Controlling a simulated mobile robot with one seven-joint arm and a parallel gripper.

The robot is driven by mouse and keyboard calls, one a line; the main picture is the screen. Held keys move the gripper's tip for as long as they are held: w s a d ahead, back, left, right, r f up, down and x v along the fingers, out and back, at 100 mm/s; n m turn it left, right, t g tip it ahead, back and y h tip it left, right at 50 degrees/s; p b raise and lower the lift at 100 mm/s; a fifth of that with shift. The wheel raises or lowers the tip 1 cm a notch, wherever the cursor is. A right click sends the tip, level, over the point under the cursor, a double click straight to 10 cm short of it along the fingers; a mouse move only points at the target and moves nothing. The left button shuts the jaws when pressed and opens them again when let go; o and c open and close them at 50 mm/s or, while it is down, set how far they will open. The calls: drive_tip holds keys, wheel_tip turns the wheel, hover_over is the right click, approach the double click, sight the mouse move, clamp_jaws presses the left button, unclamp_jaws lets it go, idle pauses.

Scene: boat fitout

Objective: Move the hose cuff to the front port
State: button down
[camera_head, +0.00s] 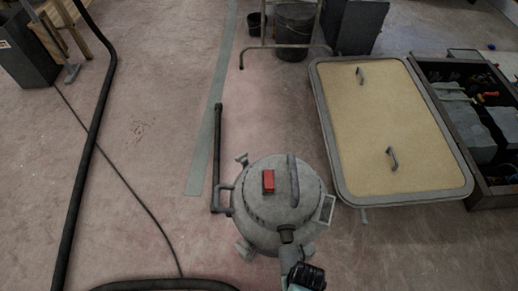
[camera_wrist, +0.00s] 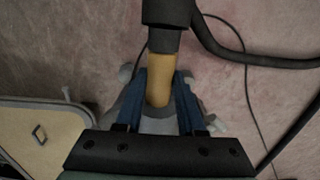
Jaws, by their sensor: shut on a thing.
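The vacuum (camera_head: 270,205) is a grey drum with a red switch (camera_head: 268,181) on its lid, standing on the floor in the head view. My gripper (camera_wrist: 160,82) shows in the wrist view, its two blue fingers closed on either side of a tan tube, which I take for the hose cuff (camera_wrist: 158,78). A black collar (camera_wrist: 168,30) joins the far end of the tube. In the head view, a dark round fitting (camera_head: 287,234) sits at the drum's front edge, close to my arm. I cannot tell whether this is the front port.
A black hose (camera_head: 90,150) runs down the left floor and along the bottom edge. A thin cable (camera_head: 130,190) lies beside it. A framed tan hatch panel (camera_head: 390,130) and a crate of parts (camera_head: 470,110) lie right.

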drive_tip(key=shift+s+p, duration=0.5)
drive_tip(key=shift+s, duration=0.6)
drive_tip(key=shift+d, duration=0.1)
drive_tip(key=shift+w+r, duration=0.1)
